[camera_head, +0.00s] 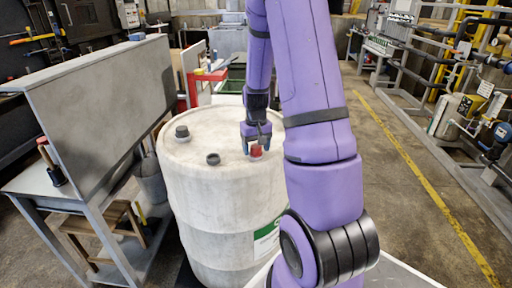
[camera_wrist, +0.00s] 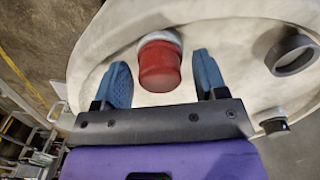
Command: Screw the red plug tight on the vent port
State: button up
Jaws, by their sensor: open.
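The red plug (camera_head: 256,151) stands on top of the white drum (camera_head: 205,220), toward its right side in the head view. In the wrist view the red plug (camera_wrist: 159,66) rises from a pale collar, probably the vent port (camera_wrist: 163,37), which is partly hidden by the plug. My gripper (camera_head: 257,142) points down over the plug. In the wrist view the blue fingers of my gripper (camera_wrist: 162,70) are open, one on each side of the plug, with a gap on both sides. How far the plug is threaded in cannot be seen.
A grey bench with an upright panel (camera_head: 105,100) is close to the drum's left. The floor (camera_head: 400,165) at right is clear up to the pipework.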

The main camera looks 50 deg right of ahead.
jog(key=n, duration=1)
jog(key=shift+n, duration=0.3)
jog(key=c, duration=1)
jog(key=m, duration=0.5)
jog(key=m, duration=0.5)
